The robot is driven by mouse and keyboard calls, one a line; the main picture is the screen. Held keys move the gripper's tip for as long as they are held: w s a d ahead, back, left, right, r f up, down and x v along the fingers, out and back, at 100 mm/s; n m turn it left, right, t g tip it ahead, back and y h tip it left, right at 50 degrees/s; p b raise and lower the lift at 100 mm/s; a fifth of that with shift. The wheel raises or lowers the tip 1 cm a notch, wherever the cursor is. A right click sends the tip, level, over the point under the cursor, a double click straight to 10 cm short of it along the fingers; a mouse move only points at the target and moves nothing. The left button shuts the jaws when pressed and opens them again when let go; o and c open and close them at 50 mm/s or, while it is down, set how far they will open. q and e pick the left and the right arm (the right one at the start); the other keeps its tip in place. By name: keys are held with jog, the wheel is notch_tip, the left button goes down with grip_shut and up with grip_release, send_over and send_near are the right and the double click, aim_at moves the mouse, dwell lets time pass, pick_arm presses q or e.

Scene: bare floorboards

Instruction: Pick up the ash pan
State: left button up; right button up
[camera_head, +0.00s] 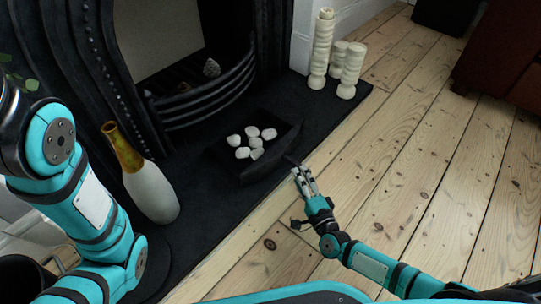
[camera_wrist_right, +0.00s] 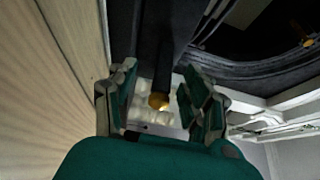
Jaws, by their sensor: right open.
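The ash pan (camera_head: 268,172) is a dark, shallow tray on the black hearth in the head view, with several white stones (camera_head: 252,140) in it. A thin dark handle (camera_head: 291,160) sticks out of its right side. My right gripper (camera_head: 298,171) is at the end of that handle, open. In the right wrist view the dark handle (camera_wrist_right: 163,62) with a brass-coloured tip (camera_wrist_right: 158,101) shows between the spread fingers of the gripper (camera_wrist_right: 159,76). I cannot tell whether a finger touches it. My left arm shows at the left; its gripper is out of view.
A black fireplace with a curved grate (camera_head: 210,95) stands behind the pan. A white and amber bottle (camera_head: 148,183) stands on the hearth to the left, near my left arm. Cream candle holders (camera_head: 321,45) stand at the hearth's far right. The floorboards (camera_head: 430,150) at right are clear.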

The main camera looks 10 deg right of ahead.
aim_at(294, 166)
jog(key=w+b, duration=0.2)
jog(key=w, duration=0.1)
jog(key=w+b, duration=0.1)
jog(key=shift+w+a+r, duration=0.15)
jog(key=shift+w+a, duration=0.2)
jog(key=shift+w+a+r, duration=0.1)
jog(key=shift+w+r, duration=0.05)
jog(key=shift+w, duration=0.35)
grip_shut()
jog(key=shift+r, duration=0.2)
